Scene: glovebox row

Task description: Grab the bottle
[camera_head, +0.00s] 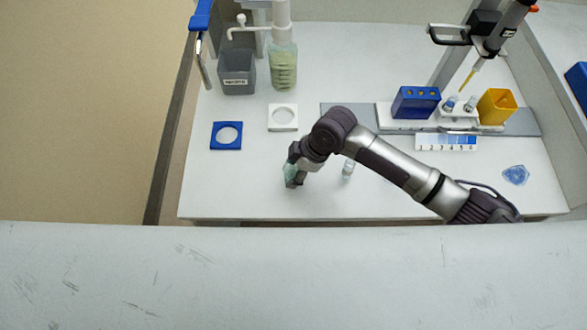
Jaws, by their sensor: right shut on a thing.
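My right gripper (294,178) is over the white worktop (240,190), near its front edge and left of the middle. It points down and is shut on a small pale green bottle (289,171), which is partly hidden by the fingers and the wrist. I cannot tell whether the bottle touches the worktop. My left gripper is not in view.
A small clear vial (348,168) stands just right of the gripper, close to my forearm. Behind are a white ring holder (274,126), a blue ring holder (213,141), a grey bin (238,85) and a green-filled dispenser (283,78). A blue rack (416,115) and yellow box (485,113) stand right.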

